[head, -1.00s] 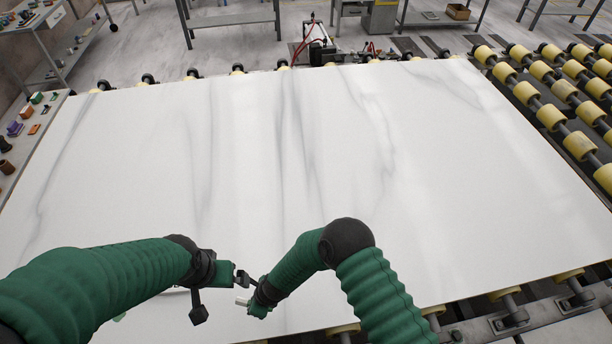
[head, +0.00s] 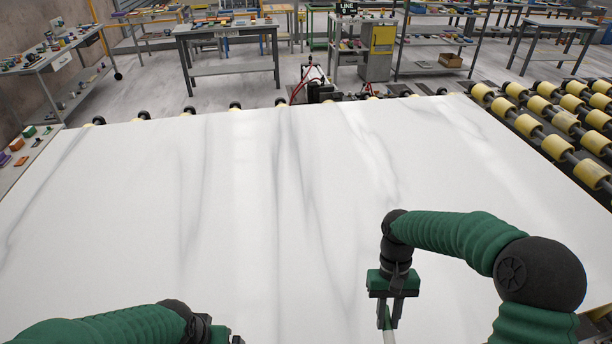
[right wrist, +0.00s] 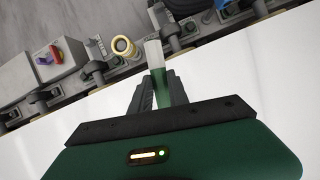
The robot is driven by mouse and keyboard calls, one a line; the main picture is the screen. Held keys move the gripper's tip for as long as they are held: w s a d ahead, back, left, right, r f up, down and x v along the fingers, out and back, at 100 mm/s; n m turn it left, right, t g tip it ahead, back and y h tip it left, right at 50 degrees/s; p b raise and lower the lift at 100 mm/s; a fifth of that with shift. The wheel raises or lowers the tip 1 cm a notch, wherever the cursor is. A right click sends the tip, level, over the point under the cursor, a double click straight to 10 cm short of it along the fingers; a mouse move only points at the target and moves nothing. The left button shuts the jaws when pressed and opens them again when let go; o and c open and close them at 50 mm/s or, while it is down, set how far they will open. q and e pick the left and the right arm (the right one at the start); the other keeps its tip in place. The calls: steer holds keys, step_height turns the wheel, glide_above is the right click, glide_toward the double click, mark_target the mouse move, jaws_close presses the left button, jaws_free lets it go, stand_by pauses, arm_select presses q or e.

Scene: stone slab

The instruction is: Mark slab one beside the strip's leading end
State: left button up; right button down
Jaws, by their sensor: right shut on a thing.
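The white slab (head: 240,200) with grey veins fills most of the head view. My right gripper (head: 387,315) is over the slab's right part, shut on a slim green-and-white marker (head: 388,335) that points down and runs off the bottom edge. In the right wrist view the marker's green part (right wrist: 160,86) sits between the two fingers, and its white end sticks out beyond them. My left gripper (head: 222,337) is at the bottom edge, mostly cut off, so its jaws cannot be read. No strip can be made out, and no mark shows on the slab.
Yellow rollers (head: 560,120) lie off the slab's right side. A side table (head: 25,160) with small coloured items stands at the left edge. Workbenches stand beyond the slab's far edge. The slab's middle is clear.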

steer(key=shift+s+d+r, duration=0.1)
steer(key=shift+d+r, duration=0.05)
steer(key=shift+d, duration=0.05)
steer(key=shift+a, duration=0.15)
steer(key=shift+a, duration=0.1)
